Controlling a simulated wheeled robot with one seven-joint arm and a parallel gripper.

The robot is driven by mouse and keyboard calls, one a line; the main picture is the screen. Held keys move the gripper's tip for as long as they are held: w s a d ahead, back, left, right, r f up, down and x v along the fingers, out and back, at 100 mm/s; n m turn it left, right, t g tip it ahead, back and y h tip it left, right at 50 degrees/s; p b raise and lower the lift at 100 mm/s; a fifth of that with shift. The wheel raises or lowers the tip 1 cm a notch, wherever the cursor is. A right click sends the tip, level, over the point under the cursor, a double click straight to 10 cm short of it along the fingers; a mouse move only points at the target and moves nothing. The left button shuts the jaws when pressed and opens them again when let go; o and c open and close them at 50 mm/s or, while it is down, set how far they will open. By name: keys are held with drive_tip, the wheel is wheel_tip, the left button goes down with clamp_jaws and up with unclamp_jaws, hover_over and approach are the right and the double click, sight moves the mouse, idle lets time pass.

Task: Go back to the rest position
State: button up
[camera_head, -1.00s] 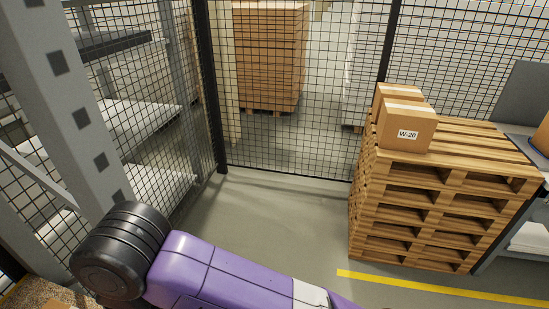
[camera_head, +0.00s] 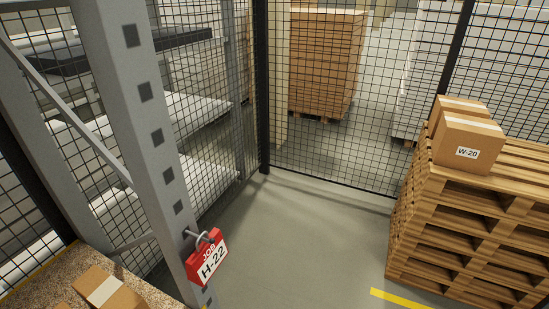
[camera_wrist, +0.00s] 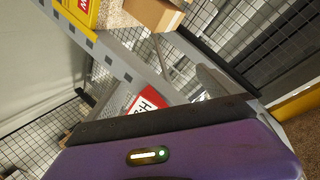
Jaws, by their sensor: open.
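My gripper (camera_wrist: 160,92) shows in the wrist view, its purple housing and dark front edge filling the bottom. Its two grey fingers stand apart with nothing held between them. The red and white job tag marked H-22 (camera_head: 208,259) hangs from a hook on the grey rack post (camera_head: 150,140). The tag also shows in the wrist view (camera_wrist: 148,101), beyond the gripper and partly hidden by it. My arm is not in the head view now.
A cardboard box (camera_head: 108,293) sits on a speckled board (camera_head: 45,275) at lower left. Wire mesh fencing (camera_head: 330,150) closes off the back. A pallet stack (camera_head: 470,220) at right bears boxes, one marked W-20 (camera_head: 468,146). The grey floor (camera_head: 310,240) between is clear.

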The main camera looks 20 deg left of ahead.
drive_tip(key=s+d+f+m+t+h+b, duration=0.1)
drive_tip(key=d+f+m+t+h, duration=0.15)
drive_tip(key=d, duration=0.65)
drive_tip(key=s+d+f+m+t+h, duration=0.1)
drive_tip(key=d+f+m+t+h, duration=0.15)
drive_tip(key=d, duration=0.55)
drive_tip(key=s+d+f+m+t+h+b, duration=0.1)
drive_tip(key=s+d+f+m+t+h, duration=0.15)
drive_tip(key=d, duration=0.65)
drive_tip(key=s+d+r+n+t+h, duration=0.1)
drive_tip(key=s+d+r+h, duration=0.1)
drive_tip(key=s+d, duration=0.4)
drive_tip(key=s+d+r+t+h+b, duration=0.1)
drive_tip(key=s+d, duration=0.4)
drive_tip(key=d, duration=0.6)
drive_tip(key=shift+s+r+n+h, duration=0.35)
drive_tip(key=shift+r+h, duration=0.35)
drive_tip(key=shift+h, duration=0.55)
